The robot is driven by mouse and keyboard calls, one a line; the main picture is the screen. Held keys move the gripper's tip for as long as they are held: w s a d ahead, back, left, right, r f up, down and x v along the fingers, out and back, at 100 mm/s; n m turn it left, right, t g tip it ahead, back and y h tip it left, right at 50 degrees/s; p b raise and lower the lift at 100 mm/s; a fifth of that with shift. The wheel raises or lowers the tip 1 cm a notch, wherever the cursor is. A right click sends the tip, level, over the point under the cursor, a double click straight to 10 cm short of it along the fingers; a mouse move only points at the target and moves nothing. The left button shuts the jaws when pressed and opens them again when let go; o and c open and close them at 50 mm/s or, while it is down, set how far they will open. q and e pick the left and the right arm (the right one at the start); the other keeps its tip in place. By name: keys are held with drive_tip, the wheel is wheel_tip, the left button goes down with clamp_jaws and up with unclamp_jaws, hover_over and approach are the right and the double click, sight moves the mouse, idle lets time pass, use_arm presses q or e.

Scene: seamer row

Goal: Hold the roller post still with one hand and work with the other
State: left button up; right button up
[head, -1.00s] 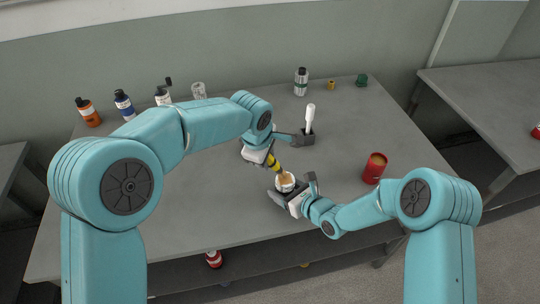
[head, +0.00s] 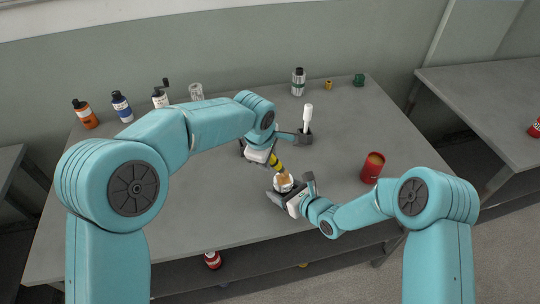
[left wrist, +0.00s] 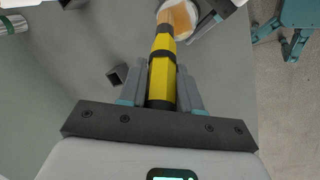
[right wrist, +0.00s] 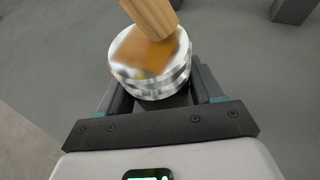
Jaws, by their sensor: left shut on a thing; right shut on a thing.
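The roller post (right wrist: 150,72) is a short, shiny silver cylinder with an orange-brown top face. It also shows in the head view (head: 284,184). My right gripper (right wrist: 155,98) is shut on it from the side, above the table. My left gripper (left wrist: 160,90) is shut on a yellow tool (left wrist: 162,75) with black bands and a tan, wood-like end. That end reaches the post's top face in both wrist views; whether it presses on it I cannot tell. The post's lower part is hidden by my right gripper.
A red can (head: 372,168) stands to the right on the grey table (head: 200,215). A dark holder (head: 304,138) with a white-handled tool (head: 308,116) stands behind the grippers. Several bottles line the back left; a silver-green bottle (head: 298,82) stands at the back. The front left is clear.

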use_arm(q)
drive_tip(key=shift+s, duration=0.5)
idle(0.4)
drive_tip(key=shift+r, duration=3.55)
use_arm(e)
drive_tip(key=o, duration=1.2)
